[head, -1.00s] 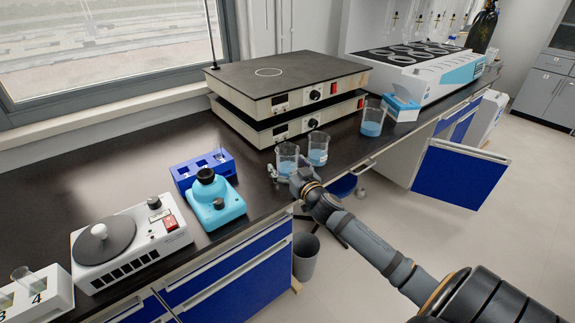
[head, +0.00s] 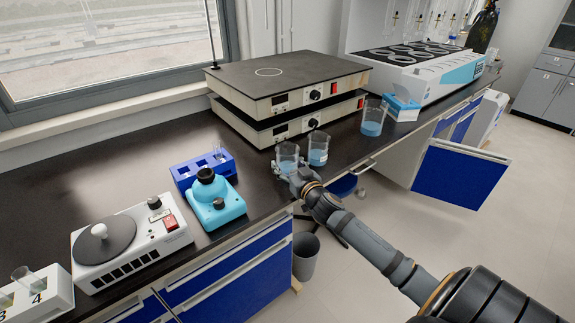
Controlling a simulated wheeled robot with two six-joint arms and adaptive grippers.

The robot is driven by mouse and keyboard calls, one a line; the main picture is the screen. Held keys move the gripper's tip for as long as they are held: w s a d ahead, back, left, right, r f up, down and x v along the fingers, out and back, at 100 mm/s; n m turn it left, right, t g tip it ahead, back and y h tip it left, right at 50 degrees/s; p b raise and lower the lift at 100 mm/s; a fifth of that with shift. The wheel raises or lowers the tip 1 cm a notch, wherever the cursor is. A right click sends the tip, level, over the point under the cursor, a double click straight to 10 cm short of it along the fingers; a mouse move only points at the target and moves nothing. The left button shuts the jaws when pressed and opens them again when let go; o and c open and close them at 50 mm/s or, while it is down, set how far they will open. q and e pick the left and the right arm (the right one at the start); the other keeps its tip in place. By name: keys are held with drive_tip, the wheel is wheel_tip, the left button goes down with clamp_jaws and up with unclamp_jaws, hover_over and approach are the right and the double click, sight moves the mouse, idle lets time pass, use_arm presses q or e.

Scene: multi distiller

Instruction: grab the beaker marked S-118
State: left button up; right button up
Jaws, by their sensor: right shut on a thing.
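Three glass beakers with blue liquid stand along the front part of the dark bench. The left beaker (head: 287,154) is in front of the stacked hotplates, and my right gripper (head: 287,168) is shut on it. The middle beaker (head: 318,149) stands just right of it, close by. The right beaker (head: 372,122) stands farther along, beside a small blue and white box. Any markings on the beakers are too small to read, so I cannot tell which is S-118. My left gripper is not in view.
Two stacked hotplates (head: 290,90) stand behind the beakers. A blue tube rack (head: 185,178), a turquoise device (head: 212,199) and a white stirrer (head: 130,245) stand to the left. A blue cabinet door (head: 461,185) hangs open at the right. The bench (head: 90,190) is clear at the back left.

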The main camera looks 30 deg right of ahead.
drive_tip(key=shift+r, duration=0.55)
use_arm(q)
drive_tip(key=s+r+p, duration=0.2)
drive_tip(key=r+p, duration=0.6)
drive_tip(key=p, duration=0.1)
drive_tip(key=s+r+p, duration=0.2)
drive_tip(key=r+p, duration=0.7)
drive_tip(key=shift+p, duration=0.3)
use_arm(e)
drive_tip(key=s+d+r, duration=0.9)
drive_tip(key=d+r, duration=0.1)
drive_tip(key=r, duration=0.1)
drive_tip(key=shift+d+r, duration=0.2)
drive_tip(key=shift+r, duration=0.2)
drive_tip(key=shift+s, duration=0.15)
